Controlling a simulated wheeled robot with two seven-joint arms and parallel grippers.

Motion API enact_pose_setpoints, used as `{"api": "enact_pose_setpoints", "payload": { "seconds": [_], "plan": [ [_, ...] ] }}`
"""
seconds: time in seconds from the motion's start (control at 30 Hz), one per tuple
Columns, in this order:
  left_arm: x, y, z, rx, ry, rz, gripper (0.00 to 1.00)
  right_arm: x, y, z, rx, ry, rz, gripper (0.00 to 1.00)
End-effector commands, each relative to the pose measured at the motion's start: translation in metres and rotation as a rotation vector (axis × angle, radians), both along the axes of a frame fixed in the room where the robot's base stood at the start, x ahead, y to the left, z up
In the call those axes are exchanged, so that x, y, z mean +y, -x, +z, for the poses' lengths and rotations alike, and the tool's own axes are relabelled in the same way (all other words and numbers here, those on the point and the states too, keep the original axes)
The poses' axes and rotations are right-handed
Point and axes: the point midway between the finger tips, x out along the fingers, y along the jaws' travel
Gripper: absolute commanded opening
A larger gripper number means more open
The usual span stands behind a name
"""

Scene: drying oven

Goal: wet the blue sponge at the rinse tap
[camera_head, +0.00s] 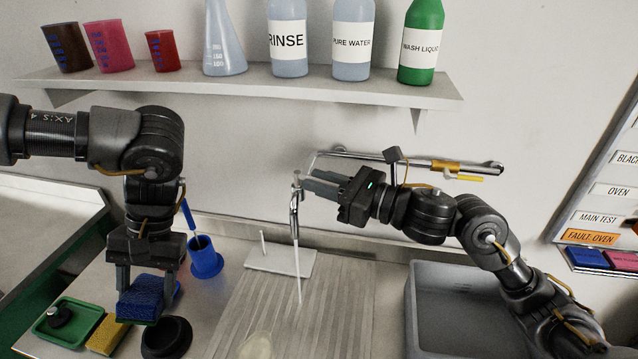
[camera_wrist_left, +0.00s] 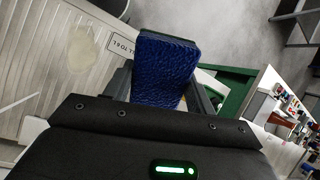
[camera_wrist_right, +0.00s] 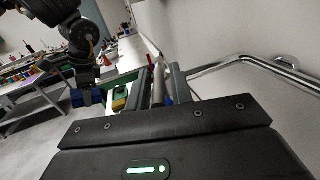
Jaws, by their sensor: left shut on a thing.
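My left gripper (camera_head: 137,308) is shut on the blue sponge (camera_head: 148,296) and holds it at the left, near the green tray. The sponge is also between the jaws in the left wrist view (camera_wrist_left: 165,70). The chrome rinse tap (camera_head: 294,212) comes down from the wall pipe, over the ribbed drainboard. A thin pale streak, which looks like running water, drops below its spout. My right gripper (camera_head: 308,184) is at the top of the tap, its fingers slightly apart. In the right wrist view a grey rod (camera_wrist_right: 158,84) shows between them. Contact with the tap is unclear.
A green tray (camera_head: 47,338) with a black knob and a yellow sponge (camera_head: 107,334) lie at front left. A black round cup (camera_head: 167,337) and a blue holder (camera_head: 206,260) stand near the sponge. The ribbed drainboard (camera_head: 340,300) is mostly clear; a grey basin (camera_head: 465,300) is right.

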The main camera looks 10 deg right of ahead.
Motion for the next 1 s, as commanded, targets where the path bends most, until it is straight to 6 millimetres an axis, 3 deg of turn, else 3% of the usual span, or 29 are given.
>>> {"api": "enact_pose_setpoints", "payload": {
  "seconds": [0.07,0.47,1.0],
  "plan": [
    [0.0,0.0,0.0,0.0,0.0,0.0,0.37,0.0,0.0,-0.001,0.001,0.001,0.001,0.33],
    [-0.001,0.0,-0.006,0.001,0.0,-0.002,0.37,-0.008,0.006,-0.004,-0.001,0.004,0.0,0.33],
    [-0.001,0.0,-0.05,0.001,0.0,-0.002,0.37,-0.086,0.066,-0.005,0.001,0.004,-0.002,0.33]
  ]
}}
